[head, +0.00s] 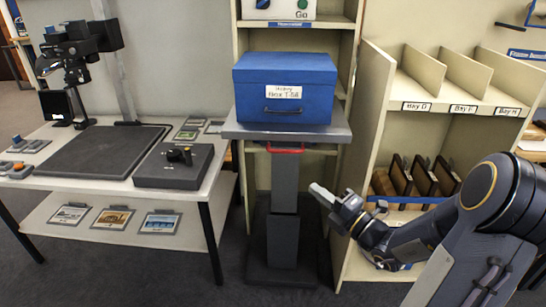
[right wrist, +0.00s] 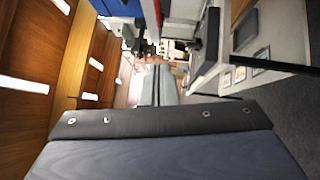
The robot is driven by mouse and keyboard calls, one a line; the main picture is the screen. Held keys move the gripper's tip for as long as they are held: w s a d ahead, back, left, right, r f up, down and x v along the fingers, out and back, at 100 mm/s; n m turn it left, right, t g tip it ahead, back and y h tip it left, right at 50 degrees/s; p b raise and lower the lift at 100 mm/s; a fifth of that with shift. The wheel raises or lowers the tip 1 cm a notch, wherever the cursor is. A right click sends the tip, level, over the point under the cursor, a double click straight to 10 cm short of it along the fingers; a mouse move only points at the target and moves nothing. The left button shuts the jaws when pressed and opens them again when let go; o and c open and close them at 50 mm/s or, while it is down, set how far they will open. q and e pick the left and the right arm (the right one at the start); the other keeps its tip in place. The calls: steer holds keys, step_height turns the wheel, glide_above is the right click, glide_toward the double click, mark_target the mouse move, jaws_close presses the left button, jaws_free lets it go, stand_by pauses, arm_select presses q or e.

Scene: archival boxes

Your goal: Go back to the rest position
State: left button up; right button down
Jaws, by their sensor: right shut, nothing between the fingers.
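My right gripper (head: 323,194) is in the head view, at the end of my arm coming in from the right. Its pale fingers are together and hold nothing. It is in front of the shelving, just right of the lift stand's column and below its top. In the right wrist view the closed fingers (right wrist: 158,85) point away from the camera, above the wide dark gripper body. My left gripper does not show in either view.
A blue archival box (head: 285,100) stands on the grey lift stand (head: 240,132), which has a red handle (head: 286,150). A white table (head: 50,150) with a copy stand is at left. Shelving with labelled bays (head: 375,95) is close behind my right arm.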

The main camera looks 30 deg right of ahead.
steer(key=shift+a, duration=0.1)
steer(key=s+a+r+n+g+y, duration=0.1)
steer(key=s+a+n+g+y, duration=0.4)
steer(key=a+n, duration=0.6)
steer(key=s+a+r+n+g+y, duration=0.1)
steer(key=s+a+n+g+y, duration=0.1)
steer(key=s+a+n+g, duration=0.8)
steer(key=s+d+f+n+h, duration=0.1)
steer(key=s+f+n+h, duration=0.35)
steer(key=n, duration=1.45)
steer(key=d+r+n+t+h+p, duration=0.1)
steer(key=d+r+n+h+p, duration=0.2)
steer(key=r+p, duration=2.1)
steer(key=s+d+n+p, duration=0.1)
steer(key=n, duration=0.3)
steer(key=shift+r+n+t+h+p, duration=0.3)
steer(key=shift+n+h, duration=0.05)
steer(key=shift+n, duration=0.05)
